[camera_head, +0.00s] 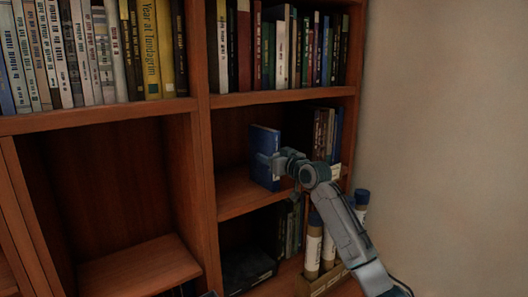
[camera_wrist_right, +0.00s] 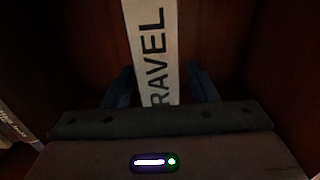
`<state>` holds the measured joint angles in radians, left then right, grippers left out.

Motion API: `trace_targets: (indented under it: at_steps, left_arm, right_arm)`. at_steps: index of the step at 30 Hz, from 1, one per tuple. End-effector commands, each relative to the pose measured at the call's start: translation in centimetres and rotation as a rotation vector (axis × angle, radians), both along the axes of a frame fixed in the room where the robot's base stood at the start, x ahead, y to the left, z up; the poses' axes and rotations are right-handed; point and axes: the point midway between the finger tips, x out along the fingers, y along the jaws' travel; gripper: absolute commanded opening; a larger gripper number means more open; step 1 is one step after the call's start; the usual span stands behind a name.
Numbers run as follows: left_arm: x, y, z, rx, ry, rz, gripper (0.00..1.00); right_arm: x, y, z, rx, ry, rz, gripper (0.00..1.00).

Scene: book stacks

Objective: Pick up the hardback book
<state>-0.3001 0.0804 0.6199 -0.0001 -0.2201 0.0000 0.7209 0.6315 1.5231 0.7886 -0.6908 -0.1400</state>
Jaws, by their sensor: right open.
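The hardback book (camera_head: 265,142) stands upright on the middle shelf of the right bay, its blue cover showing in the head view. In the right wrist view its pale spine (camera_wrist_right: 152,45) shows the dark letters "RAVEL". My right gripper (camera_head: 268,160) is at the front of the book. In the right wrist view the two fingers of my right gripper (camera_wrist_right: 162,88) are open, one on each side of the spine, with a gap visible on both sides. The lower end of the spine is hidden behind the gripper body. My left gripper is not in view.
A row of books (camera_head: 325,135) stands right of the hardback on the same shelf board (camera_head: 235,192). The upright divider (camera_head: 204,130) is to the left. Full book rows fill the shelf above. Capped tubes (camera_head: 313,245) stand below right. A plain wall (camera_head: 440,120) is at the right.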

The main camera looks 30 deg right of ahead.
Motion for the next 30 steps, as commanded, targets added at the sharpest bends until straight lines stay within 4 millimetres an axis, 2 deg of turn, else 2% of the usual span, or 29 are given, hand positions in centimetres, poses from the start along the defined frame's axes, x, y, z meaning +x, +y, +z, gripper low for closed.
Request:
trace_targets:
  at_steps: [1, 4, 12, 14, 20, 21, 30]
  left_arm:
    - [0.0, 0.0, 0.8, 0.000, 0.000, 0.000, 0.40]
    - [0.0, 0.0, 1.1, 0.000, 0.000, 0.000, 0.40]
    - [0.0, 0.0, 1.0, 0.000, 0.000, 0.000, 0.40]
    - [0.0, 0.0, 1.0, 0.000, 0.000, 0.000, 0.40]
    - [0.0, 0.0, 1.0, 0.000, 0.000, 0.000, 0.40]
    - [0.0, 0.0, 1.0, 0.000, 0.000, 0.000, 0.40]
    - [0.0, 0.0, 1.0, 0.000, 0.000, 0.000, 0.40]
  right_arm:
    - [0.8, 0.1, 0.5, 0.006, -0.001, 0.000, 0.53]
    - [1.6, 0.1, 0.2, 0.003, 0.000, 0.000, 0.53]
    - [1.9, 0.1, 0.0, 0.000, 0.000, 0.000, 0.53]
    - [1.9, 0.1, 0.0, 0.000, 0.000, 0.000, 0.43]
    - [1.9, 0.1, 0.0, 0.000, 0.000, 0.000, 0.04]
    - [1.9, 0.1, 0.0, 0.000, 0.000, 0.000, 0.00]
    - [1.9, 0.2, 0.2, 0.000, -0.004, 0.000, 0.00]
